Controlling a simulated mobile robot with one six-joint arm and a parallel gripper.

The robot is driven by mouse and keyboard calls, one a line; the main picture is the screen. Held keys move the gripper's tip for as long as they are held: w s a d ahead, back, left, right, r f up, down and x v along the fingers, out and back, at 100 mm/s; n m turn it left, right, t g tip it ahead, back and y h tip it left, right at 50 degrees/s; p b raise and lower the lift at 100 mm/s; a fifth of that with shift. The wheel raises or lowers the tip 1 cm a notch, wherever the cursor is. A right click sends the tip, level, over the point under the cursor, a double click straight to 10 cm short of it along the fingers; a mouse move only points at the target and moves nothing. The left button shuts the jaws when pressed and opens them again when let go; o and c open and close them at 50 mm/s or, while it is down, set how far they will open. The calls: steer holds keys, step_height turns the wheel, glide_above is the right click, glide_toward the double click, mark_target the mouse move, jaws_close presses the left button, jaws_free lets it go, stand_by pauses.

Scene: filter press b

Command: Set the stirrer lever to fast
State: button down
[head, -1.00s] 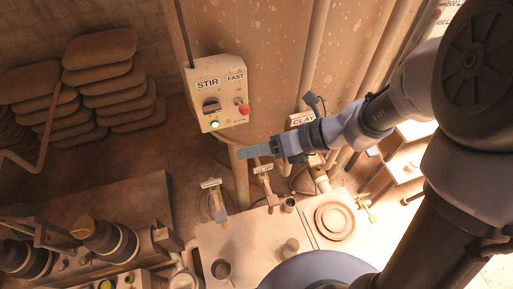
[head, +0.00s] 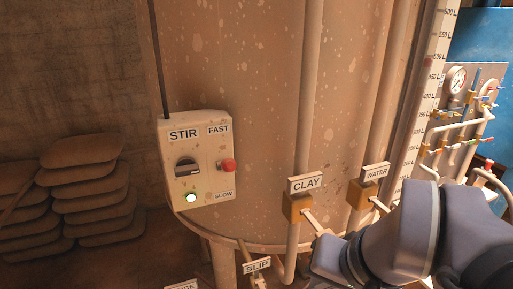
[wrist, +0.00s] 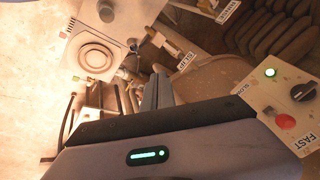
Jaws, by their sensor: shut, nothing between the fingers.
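The cream STIR control box (head: 205,148) hangs on the spotted tank. It carries a red-tipped lever (head: 228,165) on its right side, between the FAST label (head: 218,129) above and the SLOW label (head: 224,195) below. I cannot tell its exact setting. A dark rotary knob (head: 187,168) and a lit green lamp (head: 191,197) sit to its left. The wrist view shows the box at the right, with the red tip (wrist: 286,121). My gripper (wrist: 158,92) is shut and empty, left of the box and apart from it. The head view shows only my arm, lower right.
CLAY (head: 306,183) and WATER (head: 375,172) valves with pipes stand right of the box; a SLIP sign (head: 257,265) is below. Stacked sacks (head: 85,185) lie at left. Gauges and small valves (head: 460,110) are at far right.

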steer(key=w+a+r+n+g+p, duration=0.1)
steer(key=w+a+r+n+p, duration=0.15)
steer(key=w+r+p, duration=0.65)
steer(key=w+a+r+n+g+p, duration=0.1)
steer(key=w+a+r+n+p, duration=0.2)
steer(key=r+p, duration=0.7)
steer(key=w+a+r+n+g+p, duration=0.2)
steer(key=w+a+r+n+p, duration=0.1)
steer(key=w+a+r+p, duration=0.7)
steer(key=p, duration=0.2)
glide_above(226, 166)
steer(key=w+d, duration=0.2)
steer(key=w, duration=0.2)
steer(key=s+d+f+x, duration=0.1)
steer(key=d+x, duration=0.2)
steer(key=x, duration=1)
steer(key=shift+s+a+f+m, duration=0.25)
steer(key=shift+s+a+f, duration=0.15)
steer(key=shift+s, duration=0.05)
steer(key=shift+f, duration=0.1)
